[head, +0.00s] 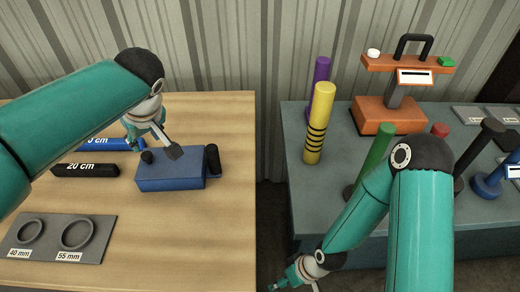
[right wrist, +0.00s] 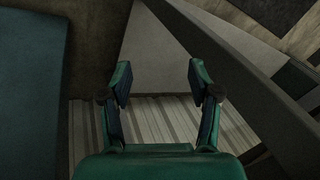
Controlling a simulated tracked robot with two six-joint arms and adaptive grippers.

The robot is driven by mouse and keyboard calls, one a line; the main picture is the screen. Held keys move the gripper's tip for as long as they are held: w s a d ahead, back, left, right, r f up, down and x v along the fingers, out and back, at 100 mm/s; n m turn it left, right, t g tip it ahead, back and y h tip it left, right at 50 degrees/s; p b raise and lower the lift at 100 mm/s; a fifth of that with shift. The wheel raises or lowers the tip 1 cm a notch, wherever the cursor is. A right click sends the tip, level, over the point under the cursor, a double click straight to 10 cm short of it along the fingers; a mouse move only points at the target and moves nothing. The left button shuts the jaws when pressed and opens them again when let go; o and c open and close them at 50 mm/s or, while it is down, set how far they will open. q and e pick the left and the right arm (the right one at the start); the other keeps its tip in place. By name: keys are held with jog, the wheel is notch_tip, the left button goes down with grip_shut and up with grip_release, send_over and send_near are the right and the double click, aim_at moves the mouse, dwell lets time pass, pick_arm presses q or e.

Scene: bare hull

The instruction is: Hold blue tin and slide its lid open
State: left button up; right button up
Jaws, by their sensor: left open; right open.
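The blue tin (head: 170,183) is a flat box on the wooden table, its top facing up. A small dark knob-like piece (head: 147,157) shows at its upper left; I cannot tell whether it belongs to the tin or to my finger. A dark upright piece (head: 212,160) is at its right end. My left gripper (head: 161,153) is open just above the tin's back edge; contact cannot be told. My right gripper (head: 298,287) is low at the bottom edge, in front of the gap between the tables; in the right wrist view it is open and empty (right wrist: 160,82).
A blue bar (head: 97,144) and a black "20 cm" bar (head: 85,170) lie left of the tin. A grey ring board (head: 97,250) is in front. The grey table holds a yellow post (head: 318,125), a green post (head: 375,150) and an orange stand (head: 390,115).

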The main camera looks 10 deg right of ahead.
jog(key=w+d+r+n+t+h, duration=0.15)
jog(key=r+n, duration=0.35)
jog(key=n, duration=0.6)
jog(key=w+d+r+n+g, duration=0.1)
jog(key=w+r+n, duration=0.3)
jog(key=n, duration=0.6)
jog(key=w+a+r+m+t+y, duration=0.15)
jog(key=w+r+m+t, duration=0.45)
jog(key=w+r+m, duration=0.9)
notch_tip(320, 180, up, 5)
jog(key=w+n+t+y, duration=0.2)
jog(key=w+y, duration=0.1)
jog(key=g+y, duration=0.2)
jog(key=y, duration=0.1)
send_near(212, 153)
jog(key=shift+t, duration=0.25)
jog(key=x, duration=0.4)
jog(key=f+x, duration=0.1)
jog(key=x, duration=0.2)
jog(key=d+x, duration=0.1)
jog(key=x, duration=0.3)
jog(key=shift+w+a+f, duration=0.15)
jog(key=shift+w+f, duration=0.25)
jog(key=shift+w, duration=0.1)
